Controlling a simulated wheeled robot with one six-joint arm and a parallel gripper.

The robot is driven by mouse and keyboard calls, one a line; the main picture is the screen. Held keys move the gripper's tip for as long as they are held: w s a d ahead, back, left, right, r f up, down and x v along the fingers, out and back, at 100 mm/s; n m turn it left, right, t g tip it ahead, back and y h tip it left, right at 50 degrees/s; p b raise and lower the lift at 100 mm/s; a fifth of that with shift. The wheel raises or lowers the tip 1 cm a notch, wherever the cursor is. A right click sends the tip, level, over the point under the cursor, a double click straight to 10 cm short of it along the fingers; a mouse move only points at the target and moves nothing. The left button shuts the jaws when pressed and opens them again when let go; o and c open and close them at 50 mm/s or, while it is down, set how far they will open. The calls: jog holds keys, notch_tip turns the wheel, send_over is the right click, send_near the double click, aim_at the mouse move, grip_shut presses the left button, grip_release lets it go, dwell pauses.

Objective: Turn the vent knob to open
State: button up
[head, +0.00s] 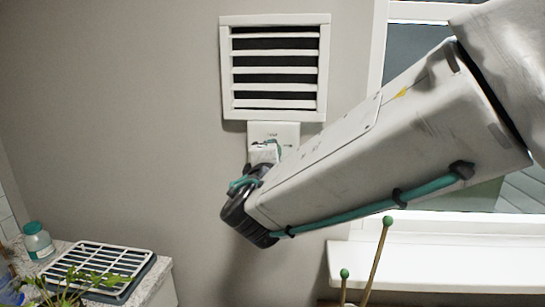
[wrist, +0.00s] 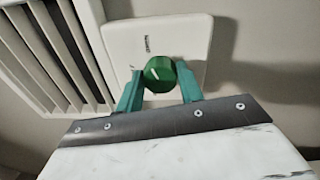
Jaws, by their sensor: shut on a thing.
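The vent knob (wrist: 159,73) is a round green knob with a white pointer line, on a white wall plate (wrist: 190,35) in the wrist view. My gripper (wrist: 158,82) has its two teal fingers on either side of the knob, shut on it. The pointer line slants in the wrist picture; I cannot read the plate's small marks. In the head view the plate (head: 287,133) shows below the white vent (head: 275,104), and my wrist hides the knob. The vent's slats show dark gaps between them.
A window with a white sill (head: 430,268) is at the right, behind my arm. A counter at the lower left holds a white rack (head: 98,262), a jar (head: 38,242) and a leafy plant. Two green-tipped stakes (head: 378,255) rise at the bottom.

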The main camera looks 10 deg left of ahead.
jog(key=shift+m, duration=0.3)
dwell(0.4)
jog(key=o, duration=1)
jog(key=s, duration=0.8)
jog(key=shift+d+f, duration=0.2)
jog(key=shift+d, duration=0.1)
